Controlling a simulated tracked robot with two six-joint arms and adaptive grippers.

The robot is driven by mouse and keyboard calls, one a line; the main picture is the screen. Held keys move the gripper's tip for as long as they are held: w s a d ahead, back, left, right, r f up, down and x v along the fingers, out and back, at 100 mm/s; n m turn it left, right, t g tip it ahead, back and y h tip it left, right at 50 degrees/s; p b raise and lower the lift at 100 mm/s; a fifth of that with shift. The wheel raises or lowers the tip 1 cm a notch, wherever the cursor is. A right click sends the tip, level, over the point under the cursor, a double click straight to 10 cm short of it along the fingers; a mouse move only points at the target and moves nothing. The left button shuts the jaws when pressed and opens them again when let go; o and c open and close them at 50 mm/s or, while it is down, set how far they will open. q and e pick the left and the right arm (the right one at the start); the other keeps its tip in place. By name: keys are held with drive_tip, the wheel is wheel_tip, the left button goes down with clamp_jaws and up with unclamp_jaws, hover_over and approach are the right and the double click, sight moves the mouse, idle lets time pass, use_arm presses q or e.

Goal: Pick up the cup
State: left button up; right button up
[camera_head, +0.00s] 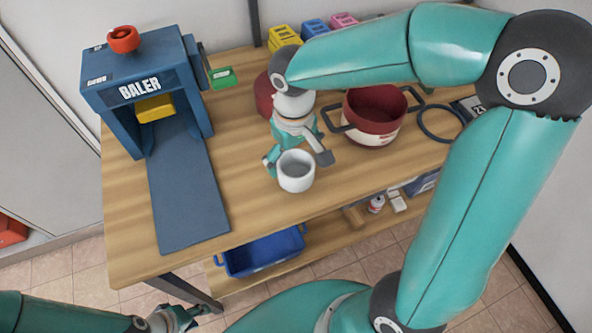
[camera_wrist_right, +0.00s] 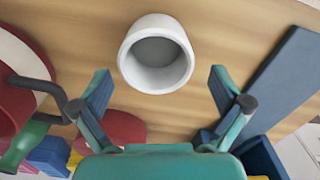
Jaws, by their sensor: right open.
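The white cup (camera_head: 296,184) stands upright on the wooden table near its front edge. It looks empty. The right wrist view also shows the cup (camera_wrist_right: 158,82), just ahead of the fingers and roughly centred between them. My right gripper (camera_head: 298,161) is open beside the cup on its far side, with one finger to each side. In the right wrist view the fingertips of my right gripper (camera_wrist_right: 160,75) are apart, with nothing held. My left gripper (camera_head: 178,318) is low at the bottom left, below the table's front edge and away from the cup; its jaws are unclear.
A blue baler (camera_head: 135,85) with a dark ramp (camera_head: 188,190) stands on the left of the table (camera_head: 125,220). A red-and-white pot (camera_head: 375,118) is right of the gripper. Coloured crates (camera_head: 283,37) line the back. A blue bin (camera_head: 262,252) sits on the lower shelf.

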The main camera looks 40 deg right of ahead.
sight(296, 176)
drive_tip(key=shift+d+f, duration=0.2)
drive_tip(key=shift+f, duration=2.4)
drive_tip(key=shift+s, duration=0.1)
drive_tip(key=c, duration=0.8)
use_arm(q)
drive_tip(key=shift+r, duration=0.15)
use_arm(e)
drive_tip(key=shift+r, duration=0.2)
